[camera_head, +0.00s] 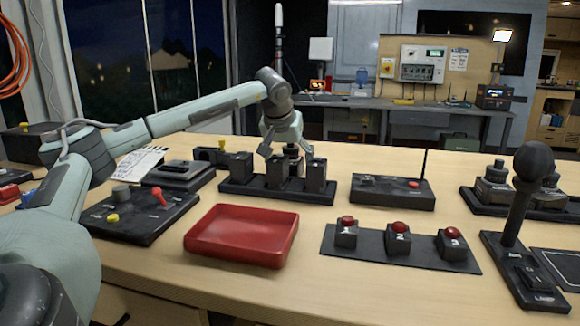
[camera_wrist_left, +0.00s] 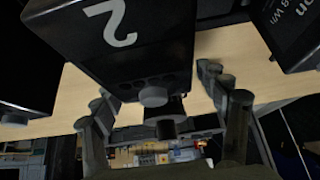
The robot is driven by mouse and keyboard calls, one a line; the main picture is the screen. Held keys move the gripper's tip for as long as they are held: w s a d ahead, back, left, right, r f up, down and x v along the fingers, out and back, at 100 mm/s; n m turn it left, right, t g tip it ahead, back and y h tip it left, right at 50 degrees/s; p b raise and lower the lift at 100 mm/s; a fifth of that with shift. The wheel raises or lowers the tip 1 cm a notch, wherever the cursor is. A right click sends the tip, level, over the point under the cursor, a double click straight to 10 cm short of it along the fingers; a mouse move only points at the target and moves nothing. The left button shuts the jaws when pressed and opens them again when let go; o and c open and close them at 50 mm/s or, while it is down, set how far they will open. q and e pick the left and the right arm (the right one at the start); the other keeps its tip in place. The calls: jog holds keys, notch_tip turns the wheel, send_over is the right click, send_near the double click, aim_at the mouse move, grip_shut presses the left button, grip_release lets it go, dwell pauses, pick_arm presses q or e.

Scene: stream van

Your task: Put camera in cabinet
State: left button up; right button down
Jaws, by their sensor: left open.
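I cannot identify the camera with certainty. My left gripper (camera_head: 286,148) is open, pointing down over a black rack (camera_head: 235,188) holding upright black blocks. In the left wrist view, a black block marked "2" (camera_wrist_left: 130,40) is close in front of the open left gripper (camera_wrist_left: 160,100). A small dark cylindrical object (camera_wrist_left: 165,124) shows near the fingers; whether it is part of a camera is unclear. In the head view, a dark round object (camera_head: 292,151) sits between the fingers, partly hidden. A wooden cabinet (camera_head: 560,75) stands at the far right back. My right gripper is out of view.
A red tray (camera_head: 243,252) sits empty on the wooden table, beside a control panel (camera_head: 140,214). A strip with red buttons (camera_head: 398,243), a black box with an antenna (camera_head: 393,193) and a tall lever (camera_head: 520,225) stand to the right. A workbench (camera_head: 430,105) is behind.

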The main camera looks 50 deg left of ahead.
pick_arm(q)
jog(key=shift+f, duration=0.1)
jog(key=c, duration=1.7)
grip_shut()
